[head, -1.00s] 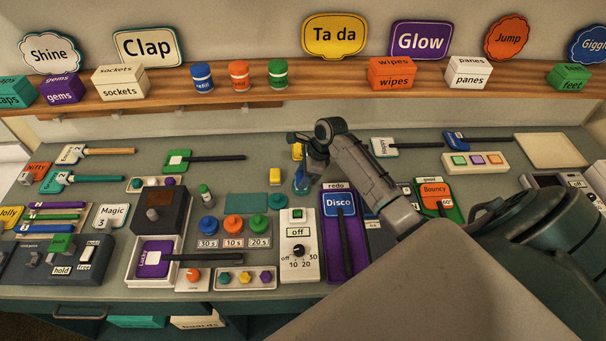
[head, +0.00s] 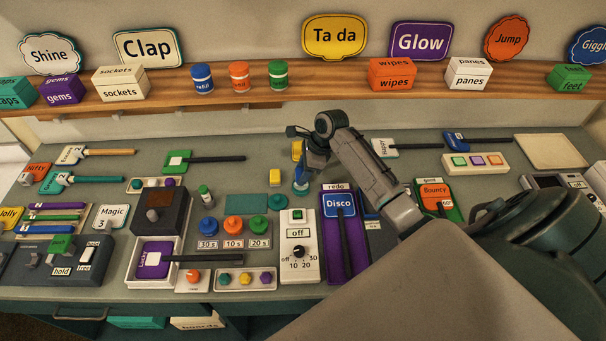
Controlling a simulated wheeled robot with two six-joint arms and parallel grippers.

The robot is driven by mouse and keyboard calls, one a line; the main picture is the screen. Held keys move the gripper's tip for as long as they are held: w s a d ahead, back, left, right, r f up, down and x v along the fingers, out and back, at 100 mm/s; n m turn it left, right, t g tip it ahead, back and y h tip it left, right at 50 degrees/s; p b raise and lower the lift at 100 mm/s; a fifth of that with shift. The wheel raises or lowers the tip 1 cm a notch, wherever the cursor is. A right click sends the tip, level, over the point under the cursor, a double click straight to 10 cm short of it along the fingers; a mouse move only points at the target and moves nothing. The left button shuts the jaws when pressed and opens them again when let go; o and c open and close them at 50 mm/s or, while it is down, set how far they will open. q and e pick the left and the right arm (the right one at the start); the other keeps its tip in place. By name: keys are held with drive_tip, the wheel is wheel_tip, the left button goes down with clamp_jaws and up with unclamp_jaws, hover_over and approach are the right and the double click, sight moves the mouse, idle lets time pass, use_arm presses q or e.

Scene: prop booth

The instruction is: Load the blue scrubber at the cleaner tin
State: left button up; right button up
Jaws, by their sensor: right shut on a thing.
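My right gripper (head: 304,164) reaches down to the middle of the bench, right of the yellow block (head: 298,150). It is shut on the blue scrubber (head: 317,160), which is small and partly hidden by the fingers and the arm. A small round teal and white piece (head: 300,189), which looks like the cleaner tin, sits on the bench just below the gripper. Whether the scrubber touches it cannot be told. My left gripper is out of view.
The white dial box (head: 298,245) and the purple tray (head: 344,255) with the Disco sign stand in front. A flat teal pad (head: 266,204) and several coloured buttons lie to the left. A shelf (head: 340,92) with boxes and tins runs along the back.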

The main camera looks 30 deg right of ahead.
sight(296, 173)
drive_tip(key=shift+r, duration=2.2)
drive_tip(key=shift+s+f, duration=0.1)
drive_tip(key=shift+f, duration=0.05)
